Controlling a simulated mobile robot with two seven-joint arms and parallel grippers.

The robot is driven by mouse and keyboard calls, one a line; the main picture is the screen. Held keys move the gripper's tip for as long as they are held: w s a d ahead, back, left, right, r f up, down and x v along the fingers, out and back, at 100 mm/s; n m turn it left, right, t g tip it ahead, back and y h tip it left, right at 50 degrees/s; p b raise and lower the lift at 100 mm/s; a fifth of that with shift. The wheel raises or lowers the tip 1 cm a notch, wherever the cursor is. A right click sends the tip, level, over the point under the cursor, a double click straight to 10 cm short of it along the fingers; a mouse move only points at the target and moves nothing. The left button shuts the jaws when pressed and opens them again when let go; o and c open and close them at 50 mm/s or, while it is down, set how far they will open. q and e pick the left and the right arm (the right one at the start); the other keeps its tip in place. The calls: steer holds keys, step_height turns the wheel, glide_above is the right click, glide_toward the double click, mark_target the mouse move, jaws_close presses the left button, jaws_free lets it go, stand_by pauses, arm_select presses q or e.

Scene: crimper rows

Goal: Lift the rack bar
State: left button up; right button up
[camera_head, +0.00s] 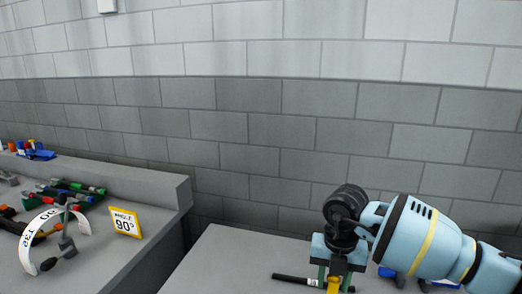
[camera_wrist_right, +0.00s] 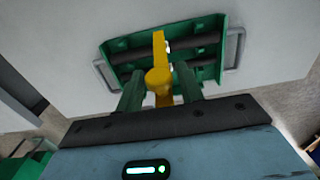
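The rack bar is a yellow piece (camera_wrist_right: 159,84) with a rounded knob and a narrow part running up across a green frame (camera_wrist_right: 122,75) with dark rods in the right wrist view. In the head view a yellow part (camera_head: 334,286) and a black rod (camera_head: 292,280) show at the bottom edge, partly hidden by my right gripper. My right gripper (camera_wrist_right: 159,86) points down, with one green finger on each side of the yellow piece. The fingers are close to it; whether they press on it is unclear. My left gripper is out of view.
A grey worktop (camera_head: 215,262) is bare left of my right gripper. A block wall (camera_head: 250,125) stands behind.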

steer(key=c, duration=0.4)
